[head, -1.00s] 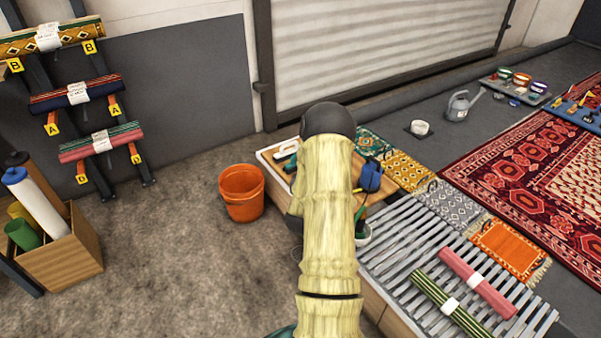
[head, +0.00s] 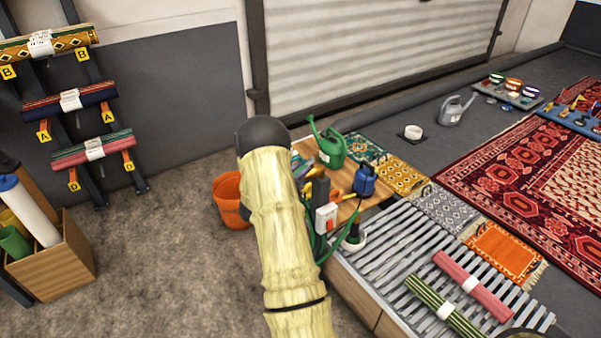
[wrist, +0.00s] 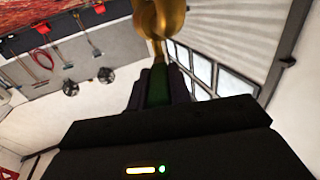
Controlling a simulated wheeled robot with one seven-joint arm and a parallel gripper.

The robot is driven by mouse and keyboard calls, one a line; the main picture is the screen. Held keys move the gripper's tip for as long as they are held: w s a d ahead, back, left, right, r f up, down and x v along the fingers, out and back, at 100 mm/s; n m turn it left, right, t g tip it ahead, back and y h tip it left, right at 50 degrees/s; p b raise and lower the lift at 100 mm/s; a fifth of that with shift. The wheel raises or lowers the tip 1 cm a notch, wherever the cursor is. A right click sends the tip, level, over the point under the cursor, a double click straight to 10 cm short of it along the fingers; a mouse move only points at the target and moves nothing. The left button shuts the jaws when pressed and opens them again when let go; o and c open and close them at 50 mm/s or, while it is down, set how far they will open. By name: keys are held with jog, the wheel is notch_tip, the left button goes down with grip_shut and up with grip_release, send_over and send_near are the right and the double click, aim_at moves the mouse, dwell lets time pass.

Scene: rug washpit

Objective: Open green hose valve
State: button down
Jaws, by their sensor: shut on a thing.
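In the wrist view my gripper (wrist: 158,92) is shut on a narrow green piece (wrist: 158,80), held between its two dark fingers. A brass-coloured body (wrist: 161,20) rises just beyond the green piece at the top of the picture. I take these to be the green hose valve, but its lever position cannot be told. In the head view my pale arm hides part of the wooden bench. A green hose (head: 317,240) hangs in loops at the bench's near edge. The fingertips cannot be made out clearly in the head view.
An orange bucket (head: 229,200) stands on the floor left of my arm. A slatted rack (head: 385,254) with rolled rugs lies to the right.

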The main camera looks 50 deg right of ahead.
jog(key=c, duration=1.3)
grip_release()
jog(key=a, duration=0.5)
jog(key=s+a, duration=0.1)
jog(key=a, duration=1.1)
jog(key=shift+s+a, duration=0.2)
jog(key=shift+s, duration=0.15)
